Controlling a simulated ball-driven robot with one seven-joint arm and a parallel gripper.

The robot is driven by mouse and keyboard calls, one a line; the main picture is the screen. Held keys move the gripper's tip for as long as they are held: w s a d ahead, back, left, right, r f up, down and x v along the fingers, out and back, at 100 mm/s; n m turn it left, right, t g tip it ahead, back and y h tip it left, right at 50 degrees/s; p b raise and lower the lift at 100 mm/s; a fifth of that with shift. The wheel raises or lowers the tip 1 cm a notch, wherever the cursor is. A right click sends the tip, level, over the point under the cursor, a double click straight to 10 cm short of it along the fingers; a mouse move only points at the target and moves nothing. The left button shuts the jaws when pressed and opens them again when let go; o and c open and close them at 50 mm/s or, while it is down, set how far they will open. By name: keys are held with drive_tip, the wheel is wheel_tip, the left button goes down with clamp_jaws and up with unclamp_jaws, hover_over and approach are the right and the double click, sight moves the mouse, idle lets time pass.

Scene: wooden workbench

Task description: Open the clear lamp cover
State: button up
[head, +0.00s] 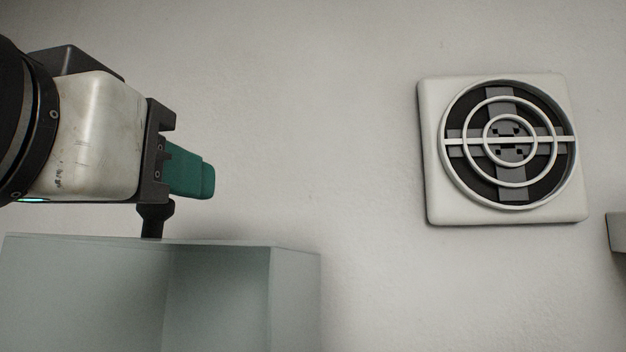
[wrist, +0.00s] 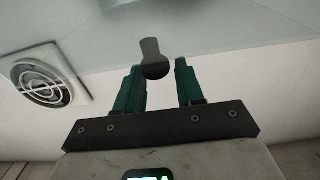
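The clear lamp cover (head: 215,295) is a pale, see-through greenish box at the lower left of the head view. It fills the top of the wrist view as a pale panel (wrist: 235,30). A dark knob (head: 152,220) stands at its top edge, just below my gripper (head: 207,178). In the wrist view the knob (wrist: 152,58) shows between the two green fingers of my gripper (wrist: 158,68). Whether the knob lies at fingertip depth I cannot tell.
A white square wall fan (head: 432,150) with a round ringed grille is on the wall to the right; it also shows in the wrist view (wrist: 80,92). A grey box edge (head: 616,233) shows at the far right. The wall between cover and fan is bare.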

drive_tip(key=shift+o, duration=1)
drive_tip(key=s+b, duration=0.3)
drive_tip(key=s, duration=0.8)
drive_tip(key=shift+a+b, duration=0.35)
drive_tip(key=shift+a, duration=0.1)
drive_tip(key=shift+w, duration=0.1)
